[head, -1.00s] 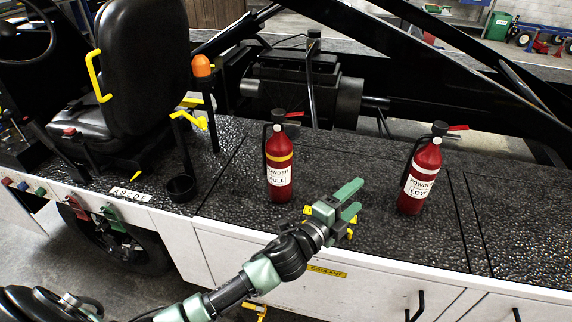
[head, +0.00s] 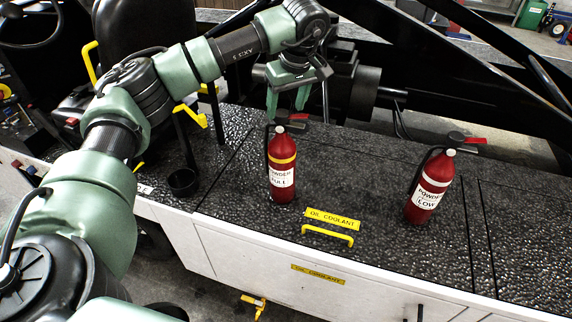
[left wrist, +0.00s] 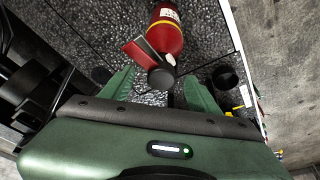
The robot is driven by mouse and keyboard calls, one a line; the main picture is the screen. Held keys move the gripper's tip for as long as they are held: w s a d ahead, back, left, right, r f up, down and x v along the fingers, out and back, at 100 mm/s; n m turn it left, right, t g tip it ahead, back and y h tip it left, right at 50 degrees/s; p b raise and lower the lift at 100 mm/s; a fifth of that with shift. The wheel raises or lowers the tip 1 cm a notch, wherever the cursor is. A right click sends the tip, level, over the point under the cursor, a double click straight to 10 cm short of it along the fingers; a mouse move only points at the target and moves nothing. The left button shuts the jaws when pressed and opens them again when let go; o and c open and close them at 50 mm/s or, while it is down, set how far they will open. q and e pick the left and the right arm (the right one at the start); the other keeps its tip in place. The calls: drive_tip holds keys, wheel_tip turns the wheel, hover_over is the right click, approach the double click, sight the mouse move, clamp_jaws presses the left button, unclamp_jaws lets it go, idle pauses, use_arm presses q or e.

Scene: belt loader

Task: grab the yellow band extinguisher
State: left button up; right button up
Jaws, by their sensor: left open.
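The yellow band extinguisher (head: 282,178) stands upright on the black textured deck, red with a yellow band and a label reading "POWDER FULL". My left gripper (head: 288,106) is open and points down just above its top, by the black valve and red lever. In the left wrist view the extinguisher (left wrist: 168,32) shows from above, its black valve head between the green fingers (left wrist: 158,88); I cannot tell whether they touch it. A second red extinguisher (head: 430,187) with a white band and a "LOW" label stands to the right. My right gripper is not in view.
A yellow handle (head: 328,236) and an "OIL COOLANT" label (head: 332,218) lie in front on the deck. A black cup ring (head: 183,181) and yellow lever (head: 190,115) are at left. Black machinery and a slanted beam stand behind. The deck between the extinguishers is clear.

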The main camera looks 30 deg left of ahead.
sight(282, 123)
use_arm(q)
drive_tip(key=p+x, duration=0.3)
drive_tip(key=x, duration=0.3)
drive_tip(key=shift+s+a+f, duration=0.15)
drive_tip(key=shift+f, duration=0.1)
drive_tip(key=shift+a+f, duration=0.1)
drive_tip(key=shift+f, duration=0.45)
clamp_jaws()
drive_tip(key=shift+w+r, duration=0.15)
drive_tip(key=shift+w, duration=0.1)
